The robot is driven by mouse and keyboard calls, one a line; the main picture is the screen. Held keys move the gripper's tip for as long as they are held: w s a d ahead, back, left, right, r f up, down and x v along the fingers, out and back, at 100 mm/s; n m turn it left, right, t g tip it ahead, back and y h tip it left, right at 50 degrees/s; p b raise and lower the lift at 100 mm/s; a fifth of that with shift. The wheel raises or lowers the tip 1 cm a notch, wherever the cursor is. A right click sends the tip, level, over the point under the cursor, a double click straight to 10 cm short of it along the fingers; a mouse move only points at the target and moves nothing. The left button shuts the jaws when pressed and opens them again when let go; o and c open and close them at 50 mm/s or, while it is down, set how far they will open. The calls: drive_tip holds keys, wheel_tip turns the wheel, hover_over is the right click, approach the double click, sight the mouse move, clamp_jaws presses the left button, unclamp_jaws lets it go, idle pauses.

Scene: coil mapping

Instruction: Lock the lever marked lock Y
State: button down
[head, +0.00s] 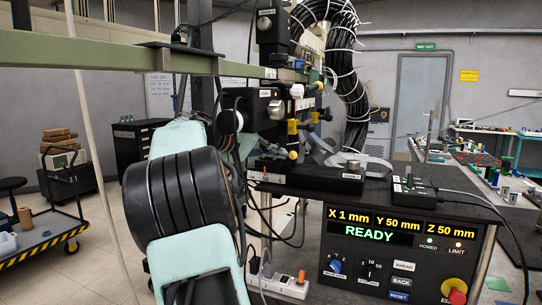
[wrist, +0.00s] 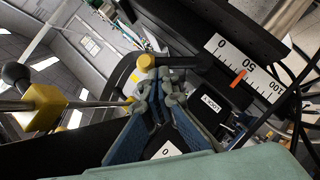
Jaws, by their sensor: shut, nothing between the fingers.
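My gripper (wrist: 165,92) has blue-grey fingers that are shut and empty. The fingertips are just below the lever, near the knob; whether they touch it I cannot tell. In the head view the area around my gripper is small and crowded, and my arm hides part of it.
A white scale (wrist: 243,65) with an orange pointer near 50 lies right of the lever. A yellow block with rods (wrist: 45,107) stands at left. The control panel (head: 400,250) reads X 1 mm, Y 50 mm, Z 50 mm and READY. A cable bundle (head: 350,90) hangs behind.

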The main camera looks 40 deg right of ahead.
drive_tip(key=shift+s+d+f+b, duration=0.3)
drive_tip(key=shift+s+f+b, duration=0.15)
drive_tip(key=shift+s+b, duration=0.4)
drive_tip(key=shift+s+d+f+b, duration=0.3)
drive_tip(key=shift+s+f+b, duration=0.2)
drive_tip(key=shift+b, duration=0.5)
drive_tip(key=shift+s, duration=0.1)
approach(289, 160)
drive_tip(key=a, duration=0.2)
drive_tip(key=a+r, duration=0.1)
drive_tip(key=shift+s+a, duration=0.1)
drive_tip(key=shift+s, duration=0.3)
